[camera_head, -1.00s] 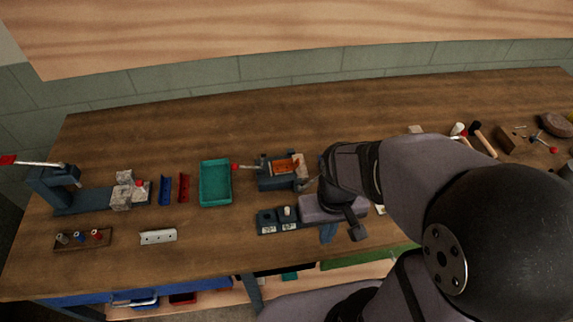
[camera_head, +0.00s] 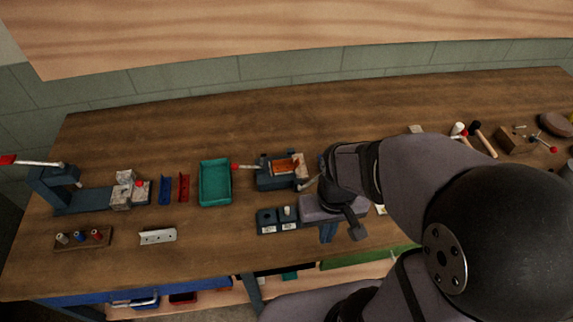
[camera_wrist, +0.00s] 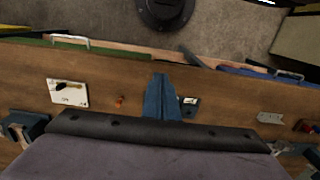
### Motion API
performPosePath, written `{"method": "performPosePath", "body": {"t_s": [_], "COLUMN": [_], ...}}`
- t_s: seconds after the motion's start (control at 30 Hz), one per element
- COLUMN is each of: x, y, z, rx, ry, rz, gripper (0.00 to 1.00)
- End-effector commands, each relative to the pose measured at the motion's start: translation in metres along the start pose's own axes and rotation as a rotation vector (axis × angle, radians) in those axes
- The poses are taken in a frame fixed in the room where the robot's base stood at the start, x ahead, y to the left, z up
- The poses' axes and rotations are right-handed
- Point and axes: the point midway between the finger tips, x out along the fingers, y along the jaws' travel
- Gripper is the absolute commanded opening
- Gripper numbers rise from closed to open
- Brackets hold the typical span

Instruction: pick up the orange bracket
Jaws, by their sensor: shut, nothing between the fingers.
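The orange bracket (camera_head: 283,167) appears to be the orange piece lying on the blue vise (camera_head: 277,183) near the middle of the bench; it is small in the head view, so its exact seating is hard to tell. My gripper (camera_head: 328,234) is to the right of the vise and nearer the bench's front edge, apart from the orange bracket. Its blue fingers also show in the wrist view (camera_wrist: 161,98), pressed together with nothing between them. My own arm hides the bench just right of the vise.
A green tray (camera_head: 231,187) stands left of the vise, with red (camera_head: 183,187) and blue (camera_head: 165,190) pieces beyond it. A dark block with labels (camera_head: 267,228) sits in front of the vise. A white bracket (camera_head: 158,236) lies front left. The back of the bench is clear.

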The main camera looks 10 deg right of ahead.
Motion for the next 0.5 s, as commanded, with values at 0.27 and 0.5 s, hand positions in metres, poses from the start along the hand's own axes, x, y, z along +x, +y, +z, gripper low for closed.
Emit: {"method": "performPosePath", "body": {"t_s": [0.27,0.5], "x": [0.0000,0.0000], "y": [0.0000,0.0000], "z": [0.0000,0.0000], "rx": [0.000,0.000], "ry": [0.000,0.000], "rz": [0.000,0.000], "gripper": [0.21,0.25]}}
